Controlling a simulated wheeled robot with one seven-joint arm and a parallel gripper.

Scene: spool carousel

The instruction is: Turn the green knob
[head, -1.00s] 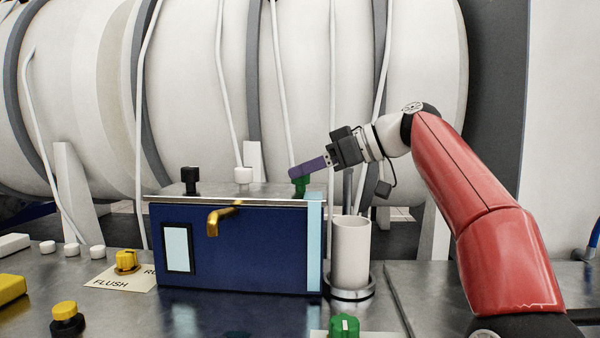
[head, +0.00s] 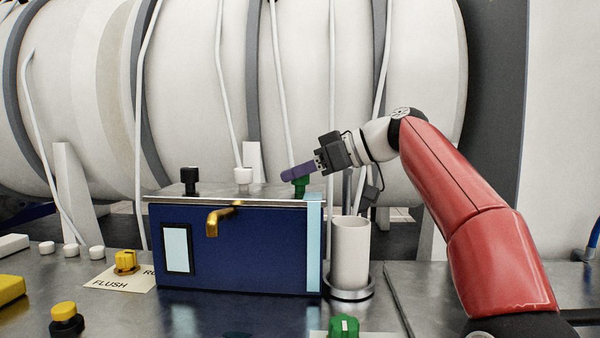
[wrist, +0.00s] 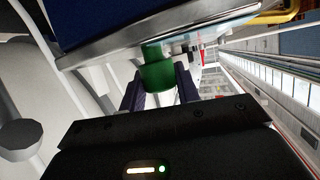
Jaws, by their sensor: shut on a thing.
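A green knob (head: 301,188) stands on the top right of the blue box (head: 262,252), partly hidden by my fingers in the head view. In the wrist view the green knob (wrist: 157,68) sits between the two purple fingers. My gripper (head: 286,174) is shut on it, reaching in from the right with its fingers tilted. A second green knob (head: 344,327) stands on the worktop at the lower front, away from my gripper.
On the box are a white knob (head: 243,177) and a black knob (head: 190,178), with a brass spout (head: 213,220) on its front. A pale cylinder (head: 350,250) stands right of the box, below my gripper. A yellow knob (head: 125,262) is at left.

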